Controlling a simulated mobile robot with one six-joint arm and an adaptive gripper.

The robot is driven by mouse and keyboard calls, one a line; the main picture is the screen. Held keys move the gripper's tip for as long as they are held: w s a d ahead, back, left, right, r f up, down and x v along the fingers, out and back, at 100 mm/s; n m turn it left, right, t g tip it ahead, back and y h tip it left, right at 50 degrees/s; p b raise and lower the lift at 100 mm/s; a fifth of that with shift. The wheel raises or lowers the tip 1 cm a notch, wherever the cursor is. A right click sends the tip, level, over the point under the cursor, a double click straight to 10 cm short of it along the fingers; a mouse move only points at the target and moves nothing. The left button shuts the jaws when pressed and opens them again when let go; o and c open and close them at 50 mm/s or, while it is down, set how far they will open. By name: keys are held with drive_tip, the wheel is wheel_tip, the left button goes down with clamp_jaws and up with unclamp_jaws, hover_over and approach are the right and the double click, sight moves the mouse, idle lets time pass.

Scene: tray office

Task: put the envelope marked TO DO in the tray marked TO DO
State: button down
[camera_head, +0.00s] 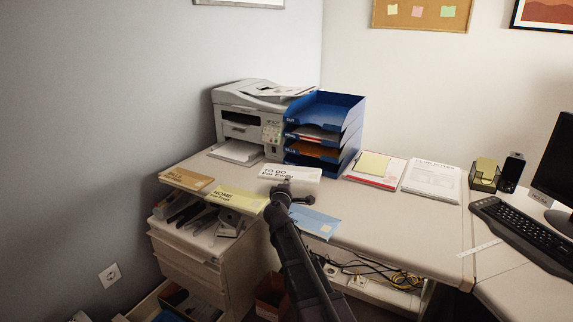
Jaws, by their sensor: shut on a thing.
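The white envelope marked TO DO (302,174) is at the back of the desk, in front of the blue letter trays. My gripper (284,187) reaches over the desk's front edge and is shut on the near edge of this envelope. The fingertips are small and partly hidden by my arm. Whether the envelope touches the desk I cannot tell. The blue stack of trays (350,116) stands behind it, beside the printer. Its front labels are too small to read surely, so I cannot tell which tray is marked TO DO. Some tiers hold papers.
Tan (187,179), yellow HOME (238,199) and blue (316,222) envelopes lie along the desk's front edge. A printer (248,115) stands left of the trays. Papers (432,180) and a notepad (374,166) lie to the right, then a keyboard (528,234).

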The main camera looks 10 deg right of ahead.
sight(292, 171)
drive_tip(key=shift+w+d, duration=0.1)
drive_tip(key=shift+d, duration=0.05)
drive_tip(key=w+r+m+h+p, duration=0.1)
drive_tip(key=w, duration=0.1)
drive_tip(key=w+d+r+g+h+p, duration=0.1)
drive_tip(key=w+p, duration=0.1)
drive_tip(key=w+r+m+g+h+p, duration=0.1)
drive_tip(key=w, duration=0.1)
drive_tip(key=shift+d+m+p, duration=0.2)
drive_tip(key=shift+m+p, duration=0.1)
drive_tip(key=shift+p, duration=0.05)
drive_tip(key=shift+w+d+m+g+h+p, duration=0.2)
drive_tip(key=shift+w+m+g+h+p, duration=0.15)
drive_tip(key=shift+w+g, duration=0.2)
drive_tip(key=shift+d+f, duration=0.1)
drive_tip(key=shift+f, duration=0.15)
drive_tip(key=f+b, duration=0.2)
drive_tip(key=w+d+f+b, duration=0.1)
drive_tip(key=b, duration=0.1)
drive_tip(key=w+f+b, duration=0.1)
drive_tip(key=f+b, duration=0.1)
drive_tip(key=shift+w+d+f, duration=0.2)
drive_tip(key=shift+d+f, duration=0.1)
drive_tip(key=shift+d, duration=0.05)
drive_tip(key=shift+w+d+r, duration=0.15)
drive_tip(key=shift+w+d, duration=0.05)
drive_tip(key=shift+w, duration=0.15)
drive_tip(key=shift+d+b+x, duration=0.25)
drive_tip(key=shift+b+x, duration=0.2)
drive_tip(key=shift+x, duration=4.25)
